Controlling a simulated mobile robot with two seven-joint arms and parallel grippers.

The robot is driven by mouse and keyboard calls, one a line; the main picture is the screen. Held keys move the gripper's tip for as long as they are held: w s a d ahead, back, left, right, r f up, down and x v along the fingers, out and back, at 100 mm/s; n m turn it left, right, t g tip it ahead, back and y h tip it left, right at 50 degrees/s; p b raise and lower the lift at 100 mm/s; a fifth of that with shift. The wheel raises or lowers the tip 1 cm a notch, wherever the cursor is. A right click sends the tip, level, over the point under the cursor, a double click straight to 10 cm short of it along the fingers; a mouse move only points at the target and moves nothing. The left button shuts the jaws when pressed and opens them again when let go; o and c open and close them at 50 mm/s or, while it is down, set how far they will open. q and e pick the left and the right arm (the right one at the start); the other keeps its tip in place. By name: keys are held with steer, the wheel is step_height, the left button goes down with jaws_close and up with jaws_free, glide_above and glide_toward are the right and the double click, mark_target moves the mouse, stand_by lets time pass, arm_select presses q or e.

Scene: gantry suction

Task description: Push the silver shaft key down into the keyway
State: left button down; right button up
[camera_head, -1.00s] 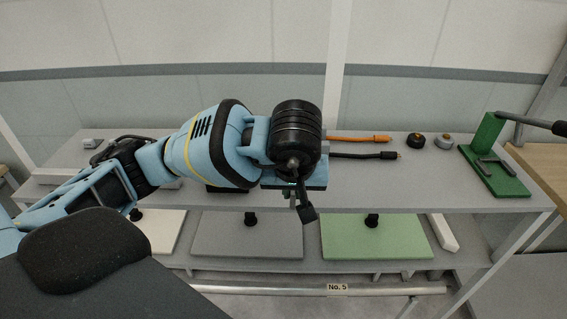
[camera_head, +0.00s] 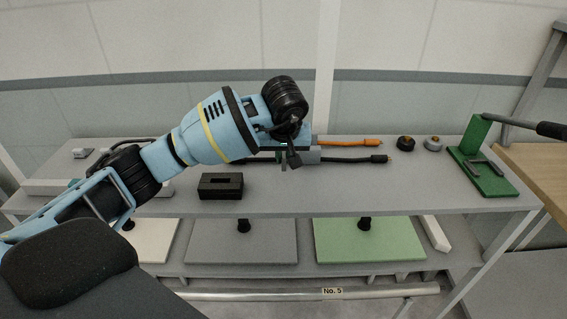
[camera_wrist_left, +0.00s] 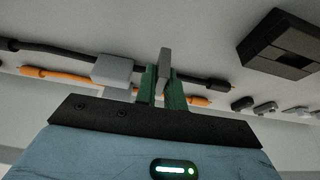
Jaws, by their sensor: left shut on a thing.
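My left gripper (camera_head: 284,160) hangs over the back part of the grey shelf, right of and behind the black block. In the left wrist view its green fingers (camera_wrist_left: 161,85) are shut on a grey, flat piece, the silver shaft key (camera_wrist_left: 165,62), which sticks out past the fingertips. In the head view the key is too small and hidden to make out. The black block (camera_head: 220,186) with a slot in its top, the keyway, sits near the shelf's front edge, apart from the gripper. It also shows in the left wrist view (camera_wrist_left: 280,42). My right gripper is not in view.
A grey block (camera_head: 306,155) stands beside the gripper, with an orange cable (camera_head: 350,142) and a black cable (camera_head: 355,160). Round knobs (camera_head: 406,143) and a green stand with a lever (camera_head: 482,165) are at right. The shelf's front middle is clear.

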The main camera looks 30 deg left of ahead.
mark_target(284, 164)
arm_select(q)
steer(key=shift+w+a+f, duration=0.1)
steer(key=shift+w+a, duration=0.3)
steer(key=shift+w, duration=0.15)
steer(key=shift+f, duration=1.65)
steer(key=shift+f, duration=0.15)
steer(key=c, duration=1.5)
jaws_free()
